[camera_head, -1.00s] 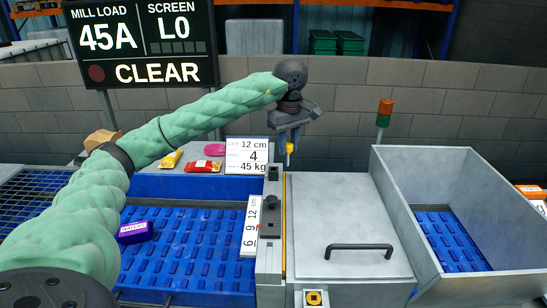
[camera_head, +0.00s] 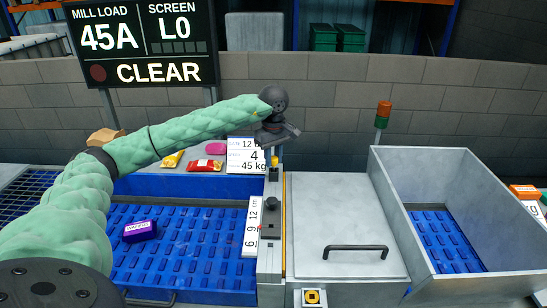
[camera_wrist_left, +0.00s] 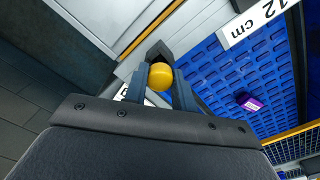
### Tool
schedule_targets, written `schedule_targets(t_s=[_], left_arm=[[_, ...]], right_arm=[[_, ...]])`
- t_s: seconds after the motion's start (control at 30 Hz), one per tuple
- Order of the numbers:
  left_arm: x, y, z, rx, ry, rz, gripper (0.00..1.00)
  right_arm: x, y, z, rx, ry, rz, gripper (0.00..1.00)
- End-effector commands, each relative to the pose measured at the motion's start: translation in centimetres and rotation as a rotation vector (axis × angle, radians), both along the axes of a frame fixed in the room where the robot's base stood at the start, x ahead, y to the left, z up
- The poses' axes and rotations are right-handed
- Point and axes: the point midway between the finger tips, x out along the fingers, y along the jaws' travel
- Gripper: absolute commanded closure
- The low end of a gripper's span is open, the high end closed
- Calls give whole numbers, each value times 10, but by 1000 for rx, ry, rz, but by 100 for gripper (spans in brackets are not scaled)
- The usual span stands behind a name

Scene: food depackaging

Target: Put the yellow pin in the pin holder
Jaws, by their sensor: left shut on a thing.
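The yellow pin (camera_head: 274,161) is between the fingers of my left gripper (camera_head: 276,152), which is shut on it. In the left wrist view the round yellow top of the pin (camera_wrist_left: 160,76) shows between the two fingertips (camera_wrist_left: 162,82). The dark pin holder (camera_head: 273,174) stands at the back end of the grey rail. The pin is right at the top of the holder, and the holder's dark edge (camera_wrist_left: 158,48) shows just behind it in the wrist view. I cannot tell how far the pin's lower end is in it. My right gripper is not in view.
A grey lid with a black handle (camera_head: 356,248) lies right of the rail. A blue belt (camera_head: 190,255) with a purple pack (camera_head: 140,231) is on the left. Red and yellow packs (camera_head: 204,166) lie behind it. A metal chute (camera_head: 500,225) stands at right.

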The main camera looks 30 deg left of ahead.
Motion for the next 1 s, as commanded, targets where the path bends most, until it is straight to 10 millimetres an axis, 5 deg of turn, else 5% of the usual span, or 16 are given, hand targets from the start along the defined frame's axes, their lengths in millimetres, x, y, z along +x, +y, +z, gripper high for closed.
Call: schedule_targets(t_s=[0.23,0.83,0.87,1.0], left_arm=[[0,0,-10,0,0,0,96],[0,0,-12,0,0,0,96],[0,0,-12,0,0,0,70],[0,0,-12,0,0,0,52]], right_arm=[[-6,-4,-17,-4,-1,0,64],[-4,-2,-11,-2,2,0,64],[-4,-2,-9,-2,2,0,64],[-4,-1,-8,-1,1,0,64]])
